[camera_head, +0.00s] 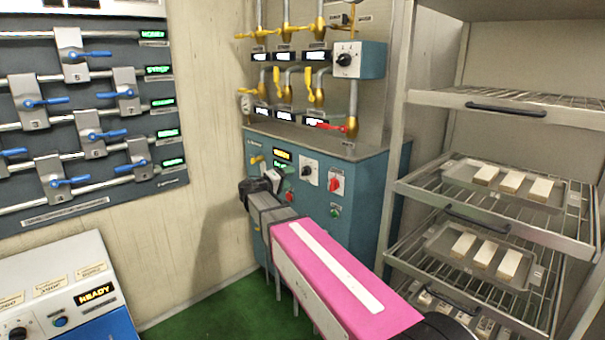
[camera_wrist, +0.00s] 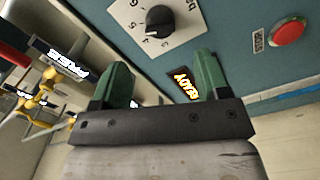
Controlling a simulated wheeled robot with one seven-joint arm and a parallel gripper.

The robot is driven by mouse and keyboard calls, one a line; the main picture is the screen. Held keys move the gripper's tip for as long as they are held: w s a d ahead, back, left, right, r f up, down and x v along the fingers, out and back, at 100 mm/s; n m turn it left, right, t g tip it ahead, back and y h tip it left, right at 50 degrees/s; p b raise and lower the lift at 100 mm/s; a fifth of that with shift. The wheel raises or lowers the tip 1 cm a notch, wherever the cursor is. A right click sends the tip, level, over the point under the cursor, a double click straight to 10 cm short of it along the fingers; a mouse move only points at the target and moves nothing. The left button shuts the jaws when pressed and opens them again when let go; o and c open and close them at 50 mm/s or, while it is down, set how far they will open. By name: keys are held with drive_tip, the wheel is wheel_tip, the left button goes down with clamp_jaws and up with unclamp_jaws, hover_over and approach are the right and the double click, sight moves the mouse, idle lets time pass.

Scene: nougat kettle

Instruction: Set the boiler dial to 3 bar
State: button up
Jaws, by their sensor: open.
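A black dial knob (camera_head: 309,170) sits on a white plate on the front of the teal boiler cabinet (camera_head: 345,235). In the wrist view the knob (camera_wrist: 160,21) is near the top, with numbers around it. I cannot clearly read which number its mark faces. My gripper (camera_head: 270,182) is in front of the cabinet, left of the dial in the head view. In the wrist view my gripper (camera_wrist: 162,75) shows two green fingers spread apart with nothing between them. The knob lies beyond the fingertips, apart from them.
A lit READY display (camera_wrist: 186,83) and a red button (camera_wrist: 288,30) are near the dial. A red knob (camera_head: 335,183) is right of it. Another black dial (camera_head: 344,59) and yellow valves are above. A tray rack (camera_head: 490,218) stands at right.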

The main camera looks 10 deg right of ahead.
sight(303, 172)
drive_tip(key=x, duration=0.8)
drive_tip(key=shift+w+d, duration=0.15)
drive_tip(key=shift+d, duration=0.05)
drive_tip(key=c, duration=0.9)
